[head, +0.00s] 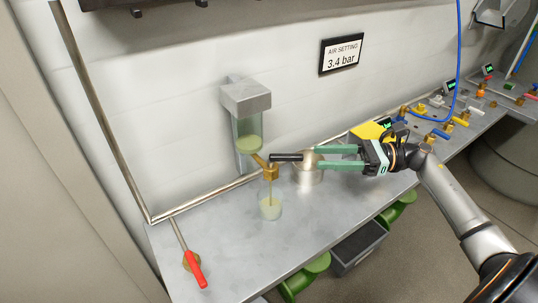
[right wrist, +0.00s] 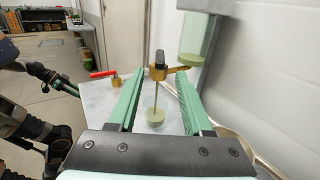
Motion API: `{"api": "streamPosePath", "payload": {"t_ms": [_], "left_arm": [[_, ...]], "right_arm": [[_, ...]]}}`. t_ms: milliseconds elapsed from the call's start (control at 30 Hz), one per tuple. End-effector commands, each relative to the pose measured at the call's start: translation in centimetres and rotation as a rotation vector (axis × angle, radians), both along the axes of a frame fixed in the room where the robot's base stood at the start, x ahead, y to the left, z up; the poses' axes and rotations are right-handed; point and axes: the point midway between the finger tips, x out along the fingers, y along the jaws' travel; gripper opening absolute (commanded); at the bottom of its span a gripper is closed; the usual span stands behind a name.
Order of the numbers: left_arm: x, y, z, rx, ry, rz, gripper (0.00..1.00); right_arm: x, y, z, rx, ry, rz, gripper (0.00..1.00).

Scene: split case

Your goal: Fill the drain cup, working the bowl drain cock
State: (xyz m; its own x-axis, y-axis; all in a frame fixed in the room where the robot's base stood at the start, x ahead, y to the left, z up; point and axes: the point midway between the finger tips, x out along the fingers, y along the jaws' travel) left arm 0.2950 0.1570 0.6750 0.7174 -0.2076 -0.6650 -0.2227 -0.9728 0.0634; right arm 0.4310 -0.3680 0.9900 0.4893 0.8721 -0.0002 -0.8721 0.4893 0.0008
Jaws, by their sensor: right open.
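The glass bowl (head: 247,128), under a grey metal block, holds pale yellow-green liquid in its lower part. The brass drain cock (head: 270,173) sits below it, its black handle (head: 286,157) pointing right. A thin yellowish line, apparently a stream, runs from the cock into the clear drain cup (head: 270,209), which holds some pale liquid. My right gripper (head: 316,157) is open, its green fingers just right of the handle end, apparently not touching. The right wrist view shows the cock (right wrist: 178,70) and cup (right wrist: 155,115) between the fingers. My left gripper (right wrist: 68,87) appears at the left there, too small to judge.
A red-handled valve (head: 194,270) is at the front left. Several coloured valves (head: 440,115) lie along the bench to the right. A sign (head: 341,54) reads 3.4 bar.

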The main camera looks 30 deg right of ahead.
Motion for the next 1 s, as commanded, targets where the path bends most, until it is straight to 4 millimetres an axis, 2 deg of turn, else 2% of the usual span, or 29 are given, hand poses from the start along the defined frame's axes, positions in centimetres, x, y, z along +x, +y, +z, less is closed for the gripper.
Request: {"api": "streamPosePath", "payload": {"t_ms": [100,300,500,700,967,1000], "left_arm": [[-0.1,0.2,0.8,0.002,-0.004,0.004,0.50],[-1.0,1.3,0.7,0.017,0.014,0.020,0.50],[-1.2,1.4,1.4,0.018,0.015,0.022,0.50],[-1.1,1.3,1.9,0.016,0.011,0.021,0.50],[-0.9,1.2,1.9,0.014,0.009,0.021,0.50],[-0.9,1.1,2.0,0.013,0.009,0.020,0.50]], "right_arm": [[1.1,2.0,0.4,0.002,-0.003,0.002,0.50],[3.2,5.7,0.5,0.002,-0.005,0.001,0.50],[4.8,8.5,0.3,0.002,-0.002,0.000,0.50],[5.5,9.7,0.1,0.000,-0.001,-0.001,0.50],[5.5,9.7,0.0,0.000,-0.001,-0.002,0.50],[5.5,9.7,0.0,0.000,-0.001,-0.002,0.48]]}}
